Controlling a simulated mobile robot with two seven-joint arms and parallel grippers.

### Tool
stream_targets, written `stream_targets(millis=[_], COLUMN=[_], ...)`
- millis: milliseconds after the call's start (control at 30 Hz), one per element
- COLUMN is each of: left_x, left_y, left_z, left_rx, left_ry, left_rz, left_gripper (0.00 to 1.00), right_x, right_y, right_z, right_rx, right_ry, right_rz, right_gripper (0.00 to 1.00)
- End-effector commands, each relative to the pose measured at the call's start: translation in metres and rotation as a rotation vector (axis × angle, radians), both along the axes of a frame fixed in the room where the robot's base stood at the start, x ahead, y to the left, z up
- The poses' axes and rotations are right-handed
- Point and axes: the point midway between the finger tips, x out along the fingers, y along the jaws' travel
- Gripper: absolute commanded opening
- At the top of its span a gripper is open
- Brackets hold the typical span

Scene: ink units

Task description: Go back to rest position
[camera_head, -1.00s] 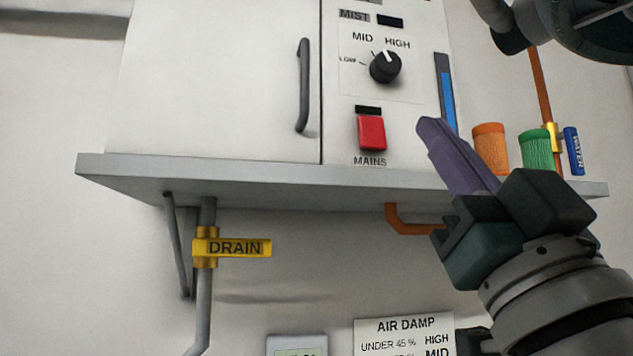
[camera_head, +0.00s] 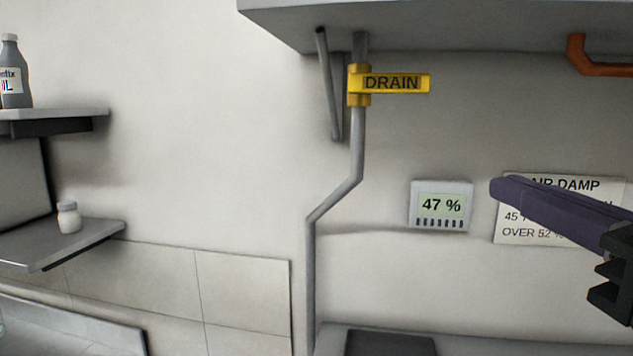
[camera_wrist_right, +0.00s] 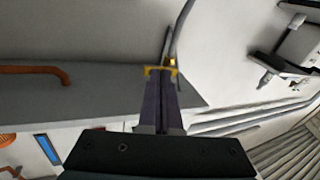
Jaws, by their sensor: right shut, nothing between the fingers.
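My right gripper (camera_head: 497,188) shows at the right edge of the head view, with dark purple fingers pointing left. It is shut and empty, and covers part of the AIR DAMP sign (camera_head: 570,184) on the wall. In the right wrist view its fingers (camera_wrist_right: 161,82) lie together, with the yellow drain tag's clamp (camera_wrist_right: 160,70) showing beyond their tips. My left gripper is in neither view.
The grey shelf (camera_head: 440,20) under the unit runs along the top right. The yellow DRAIN handle (camera_head: 392,82) sits on the grey pipe (camera_head: 312,262). A meter (camera_head: 441,206) reads 47 %. Left shelves hold a bottle (camera_head: 12,75) and a small white jar (camera_head: 68,217).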

Motion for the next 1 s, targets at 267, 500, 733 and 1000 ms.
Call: stream_targets(millis=[267, 500, 733, 1000], left_x=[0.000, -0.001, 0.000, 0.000], left_y=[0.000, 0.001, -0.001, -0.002], left_z=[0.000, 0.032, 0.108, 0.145], left_rx=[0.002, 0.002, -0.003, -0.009], left_ry=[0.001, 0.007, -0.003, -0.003], left_rz=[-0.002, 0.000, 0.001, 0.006], left_gripper=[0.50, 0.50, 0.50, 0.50], right_x=[-0.102, -0.199, -0.197, -0.197], right_y=[0.001, -0.019, -0.018, -0.018], right_z=[-0.176, -0.193, -0.120, -0.082], right_rx=[-0.061, -0.100, -0.099, -0.099], right_ry=[0.867, 1.315, 1.311, 1.310], right_rz=[0.005, -0.093, -0.089, -0.088], right_gripper=[0.00, 0.00, 0.00, 0.00])
